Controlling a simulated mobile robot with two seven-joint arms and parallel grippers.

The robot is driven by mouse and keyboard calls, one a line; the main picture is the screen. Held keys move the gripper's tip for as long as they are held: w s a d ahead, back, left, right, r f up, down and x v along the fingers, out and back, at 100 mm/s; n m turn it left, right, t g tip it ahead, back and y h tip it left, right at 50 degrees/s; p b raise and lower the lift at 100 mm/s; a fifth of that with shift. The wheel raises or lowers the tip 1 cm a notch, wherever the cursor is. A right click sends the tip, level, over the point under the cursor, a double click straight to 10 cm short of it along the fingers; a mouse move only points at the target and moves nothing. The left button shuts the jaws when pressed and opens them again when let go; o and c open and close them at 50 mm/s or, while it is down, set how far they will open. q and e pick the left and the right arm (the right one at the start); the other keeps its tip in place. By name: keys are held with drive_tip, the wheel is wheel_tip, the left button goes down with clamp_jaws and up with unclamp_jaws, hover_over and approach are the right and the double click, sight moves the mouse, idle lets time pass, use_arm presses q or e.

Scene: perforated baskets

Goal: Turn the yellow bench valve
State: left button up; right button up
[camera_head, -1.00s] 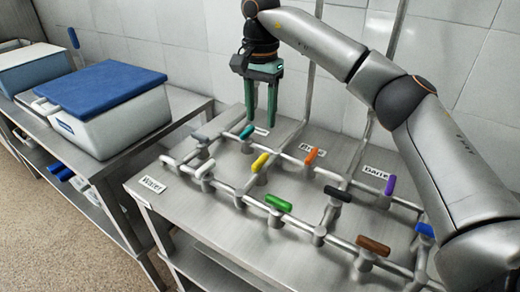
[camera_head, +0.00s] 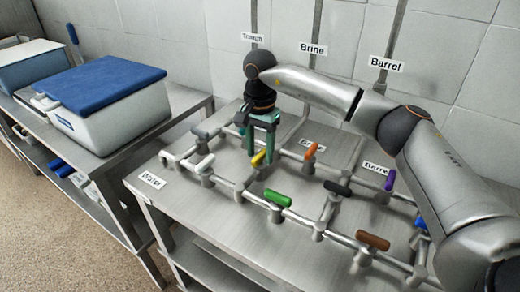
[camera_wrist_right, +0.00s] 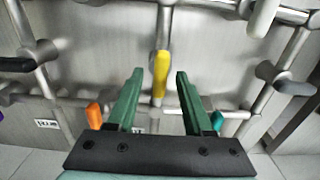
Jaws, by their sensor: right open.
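The yellow bench valve (camera_head: 258,158) has a short yellow handle on the metal pipework of the bench, partly covered by my gripper in the head view. In the right wrist view the yellow handle (camera_wrist_right: 161,68) lies between the two green fingertips in the picture, with a gap on each side. My right gripper (camera_head: 261,152) points down at the valve, open and empty. Its fingers also show in the right wrist view (camera_wrist_right: 159,75). Whether the tips are level with the handle is hard to tell. My left gripper is not in view.
Nearby on the pipes are white (camera_head: 204,163), orange (camera_head: 311,151), green (camera_head: 278,198), black (camera_head: 338,188), purple (camera_head: 390,180) and brown (camera_head: 372,241) handles. A teal handle (camera_wrist_right: 217,121) is close by. A blue-lidded white box (camera_head: 105,110) stands on the left table.

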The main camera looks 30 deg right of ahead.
drive_tip(key=shift+c, duration=0.3)
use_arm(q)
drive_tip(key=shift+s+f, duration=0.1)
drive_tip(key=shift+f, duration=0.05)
use_arm(e)
clamp_jaws()
